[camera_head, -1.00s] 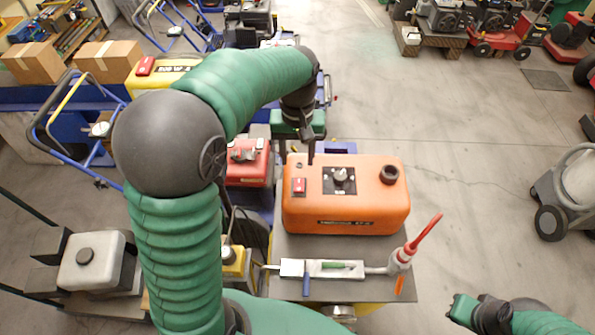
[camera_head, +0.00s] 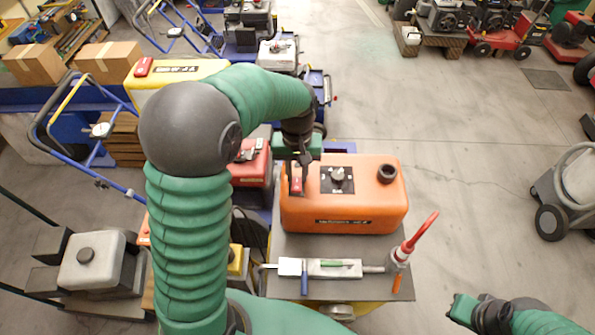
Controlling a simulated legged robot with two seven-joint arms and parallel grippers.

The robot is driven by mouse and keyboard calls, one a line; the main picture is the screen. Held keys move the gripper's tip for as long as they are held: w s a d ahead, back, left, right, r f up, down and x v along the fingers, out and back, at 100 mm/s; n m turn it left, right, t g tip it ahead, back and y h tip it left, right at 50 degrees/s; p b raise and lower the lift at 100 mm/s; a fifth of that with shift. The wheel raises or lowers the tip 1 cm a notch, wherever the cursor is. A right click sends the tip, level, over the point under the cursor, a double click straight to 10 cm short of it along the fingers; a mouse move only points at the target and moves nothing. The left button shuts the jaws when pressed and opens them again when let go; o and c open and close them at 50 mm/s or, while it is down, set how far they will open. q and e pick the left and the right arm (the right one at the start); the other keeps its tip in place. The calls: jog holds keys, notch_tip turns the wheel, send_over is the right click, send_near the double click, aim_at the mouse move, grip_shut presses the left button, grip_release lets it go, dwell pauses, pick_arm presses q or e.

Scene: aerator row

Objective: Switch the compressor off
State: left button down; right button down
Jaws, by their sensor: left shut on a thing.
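An orange machine (camera_head: 340,208), which may be the compressor, stands on a grey-topped stand in the middle. Its top has a red switch (camera_head: 296,187) at the left, a black plate with a grey dial (camera_head: 338,175) and a dark round cap (camera_head: 387,173). My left gripper (camera_head: 297,178) reaches down from above to the red switch, with its fingers closed at it; they hide part of the switch. The switch position cannot be read. My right gripper (camera_head: 462,305) is low at the right, away from the machine; its fingers are unclear.
A red machine (camera_head: 252,165) stands close at the left, partly behind my arm.

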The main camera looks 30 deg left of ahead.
pick_arm(q)
jog(key=shift+s+d+f+t+y+b, duration=0.15)
jog(key=shift+t+y+b, duration=0.3)
jog(key=shift+b, duration=0.5)
jog(key=shift+s+d+t+y+b, duration=0.1)
jog(key=shift+s+t+y+b, duration=0.15)
jog(key=shift+t+b, duration=0.55)
jog(key=shift+r+t+b, duration=0.25)
jog(key=shift+b, duration=0.25)
jog(key=shift+r, duration=0.1)
jog(key=c, duration=1.5)
grip_release()
jog(key=o, duration=0.3)
jog(key=shift+s, duration=0.1)
jog(key=shift+r, duration=0.1)
